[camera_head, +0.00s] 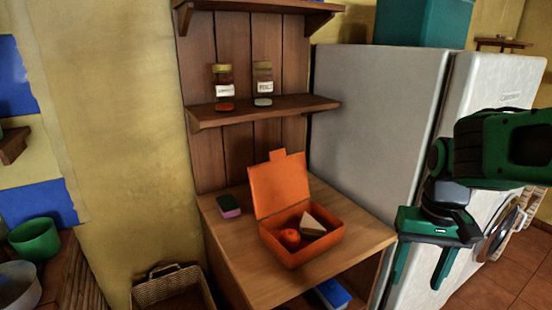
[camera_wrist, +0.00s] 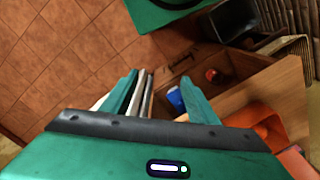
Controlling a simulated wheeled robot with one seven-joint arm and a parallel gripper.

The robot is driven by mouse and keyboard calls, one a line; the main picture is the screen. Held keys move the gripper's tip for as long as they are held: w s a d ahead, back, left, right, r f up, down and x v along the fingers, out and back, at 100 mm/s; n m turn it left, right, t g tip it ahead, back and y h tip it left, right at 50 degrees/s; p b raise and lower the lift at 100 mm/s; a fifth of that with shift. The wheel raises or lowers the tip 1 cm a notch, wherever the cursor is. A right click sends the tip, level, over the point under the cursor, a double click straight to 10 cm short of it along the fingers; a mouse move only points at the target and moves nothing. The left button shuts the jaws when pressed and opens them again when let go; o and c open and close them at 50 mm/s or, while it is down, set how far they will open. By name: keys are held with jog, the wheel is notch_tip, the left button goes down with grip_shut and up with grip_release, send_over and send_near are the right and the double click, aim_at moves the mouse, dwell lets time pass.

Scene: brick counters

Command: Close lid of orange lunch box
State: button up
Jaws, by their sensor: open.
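The orange lunch box (camera_head: 330,238) stands on the wooden counter, and its lid (camera_head: 278,184) is raised upright at the back. A round orange fruit (camera_head: 290,239) and a sandwich wedge (camera_head: 313,226) lie inside. My gripper (camera_head: 418,282) is open and empty, to the right of the counter and apart from the box, in front of the white appliance. In the wrist view my gripper's fingers (camera_wrist: 158,97) are spread with nothing between them. Part of the orange box (camera_wrist: 252,122) shows at the right edge there.
The wooden counter (camera_head: 227,254) also holds a small pink and dark block (camera_head: 229,206) left of the box. A shelf (camera_head: 265,109) with two jars hangs above. The white fridge (camera_head: 375,110) stands behind right. A blue item (camera_head: 333,293) lies in the compartment below. A basket (camera_head: 172,288) stands left.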

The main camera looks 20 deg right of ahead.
jog(key=r, duration=0.1)
jog(key=w+r, duration=0.1)
jog(key=shift+w+d+r, duration=0.1)
jog(key=shift+d+r, duration=0.05)
jog(key=shift+r, duration=0.25)
jog(key=c, duration=1)
jog(key=shift+n, duration=0.6)
jog(key=w+r, duration=0.1)
jog(key=w, duration=0.1)
jog(key=w+r, duration=0.1)
jog(key=w, duration=0.1)
jog(key=shift+d+r, duration=0.15)
jog(key=shift+r, duration=0.05)
grip_shut()
jog(key=w+a+r+n, duration=0.3)
jog(key=w+a+r, duration=0.35)
jog(key=w, duration=0.55)
jog(key=w+a+r+n+t, duration=0.1)
jog(key=w+a+r+n, duration=0.2)
jog(key=w+a+r, duration=0.6)
jog(key=w+a+r+n, duration=0.3)
jog(key=w+r, duration=0.1)
jog(key=w, duration=1)
notch_tip(320, 180, down, 10)
jog(key=shift+w+a+r, duration=0.15)
jog(key=shift+w+r, duration=0.1)
jog(key=shift+w, duration=0.05)
